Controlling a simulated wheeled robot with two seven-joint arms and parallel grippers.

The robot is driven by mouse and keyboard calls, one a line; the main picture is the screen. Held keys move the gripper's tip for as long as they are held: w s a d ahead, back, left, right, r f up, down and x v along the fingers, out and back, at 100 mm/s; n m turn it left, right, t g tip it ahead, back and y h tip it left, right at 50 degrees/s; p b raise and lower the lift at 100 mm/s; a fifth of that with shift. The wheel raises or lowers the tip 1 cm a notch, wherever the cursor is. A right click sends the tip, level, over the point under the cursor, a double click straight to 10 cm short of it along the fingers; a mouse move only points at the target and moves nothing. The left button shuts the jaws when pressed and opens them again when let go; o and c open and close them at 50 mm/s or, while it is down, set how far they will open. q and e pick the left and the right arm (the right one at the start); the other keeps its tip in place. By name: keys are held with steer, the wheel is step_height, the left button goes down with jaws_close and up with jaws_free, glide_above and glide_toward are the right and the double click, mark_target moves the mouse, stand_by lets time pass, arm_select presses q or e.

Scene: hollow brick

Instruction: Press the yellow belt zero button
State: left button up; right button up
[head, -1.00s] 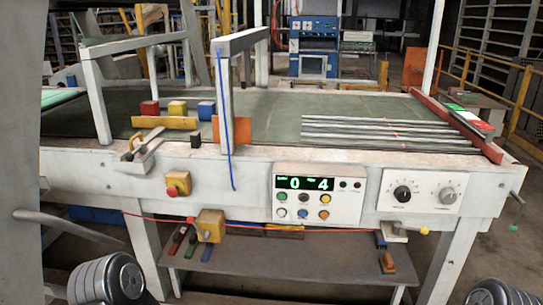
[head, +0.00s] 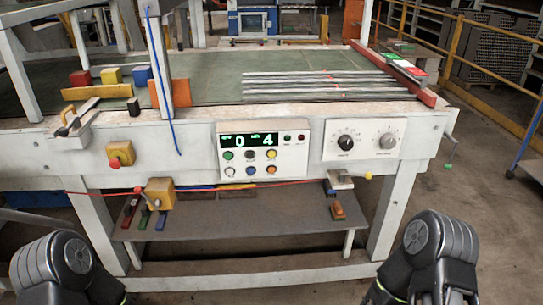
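The control panel (head: 262,150) is a white box on the front of the conveyor table, with a dark display showing green "0" and "4". A yellow button (head: 271,154) is at the right end of its upper button row, beside a black and a green button. An orange-yellow button (head: 270,169) sits just below it, beside a blue and a white one. I cannot read the button labels. My two arms show only as grey and black links at the lower left and lower right, well apart from the panel. Neither gripper's fingers are visible.
A panel with two knobs (head: 365,140) is right of the control panel. A red emergency button on a yellow box (head: 121,154) is to the left. Red, yellow and blue blocks rest on the table. A lower shelf (head: 240,215) holds coloured pieces. A red cord runs below the panel.

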jaws_close()
stand_by(1.4)
